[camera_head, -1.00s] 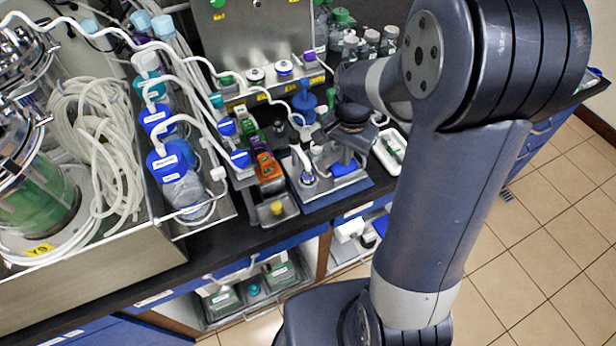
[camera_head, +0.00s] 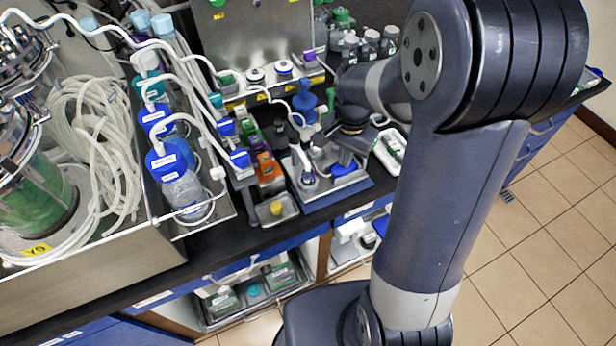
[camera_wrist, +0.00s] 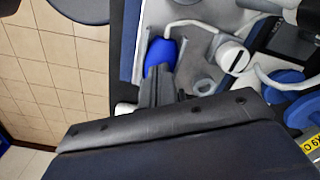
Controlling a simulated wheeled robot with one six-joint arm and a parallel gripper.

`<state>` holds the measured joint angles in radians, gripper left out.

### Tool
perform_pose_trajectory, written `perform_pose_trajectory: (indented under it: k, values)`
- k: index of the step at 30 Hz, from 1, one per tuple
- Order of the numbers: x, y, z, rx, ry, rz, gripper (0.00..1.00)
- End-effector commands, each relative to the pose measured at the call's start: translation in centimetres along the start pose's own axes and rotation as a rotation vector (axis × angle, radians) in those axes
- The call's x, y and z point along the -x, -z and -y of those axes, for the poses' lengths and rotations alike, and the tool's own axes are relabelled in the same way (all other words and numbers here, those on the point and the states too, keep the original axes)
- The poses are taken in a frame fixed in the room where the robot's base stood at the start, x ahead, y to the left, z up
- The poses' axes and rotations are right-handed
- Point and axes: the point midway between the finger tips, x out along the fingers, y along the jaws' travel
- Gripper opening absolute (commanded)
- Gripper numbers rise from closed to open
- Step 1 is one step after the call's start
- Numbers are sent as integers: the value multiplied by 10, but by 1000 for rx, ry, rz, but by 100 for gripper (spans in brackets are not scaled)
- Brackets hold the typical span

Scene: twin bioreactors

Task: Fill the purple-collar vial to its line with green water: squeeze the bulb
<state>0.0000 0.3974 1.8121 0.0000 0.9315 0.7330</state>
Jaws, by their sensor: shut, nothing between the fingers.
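A blue squeeze bulb (camera_wrist: 160,52) shows in the wrist view, and a white tube runs from it toward a white round cap (camera_wrist: 233,55). My gripper (camera_wrist: 160,80) is shut and empty, its fingertips right at the bulb's near end; I cannot tell whether they touch it. In the head view, the bulb (camera_head: 345,168) sits on the blue-edged station tray (camera_head: 330,190). A small capped vial (camera_head: 308,177) with a white tube stands left of it; its collar colour, fill line and level are too small to read.
A metal tray with a yellow item (camera_head: 277,209) and orange and green blocks (camera_head: 266,172) stand left of the station. A white tray (camera_head: 392,150) lies to its right. Blue-capped bottles (camera_head: 175,170) and looped tubing (camera_head: 95,150) fill the left side.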

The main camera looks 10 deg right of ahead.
Motion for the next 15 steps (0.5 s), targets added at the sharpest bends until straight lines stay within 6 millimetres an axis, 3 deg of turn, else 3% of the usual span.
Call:
perform_pose_trajectory:
  k: [9,15]
  values:
    - [-2,-1,-1,0,-2,2,0]
    - [8,-1,0,0,-2,2,0]
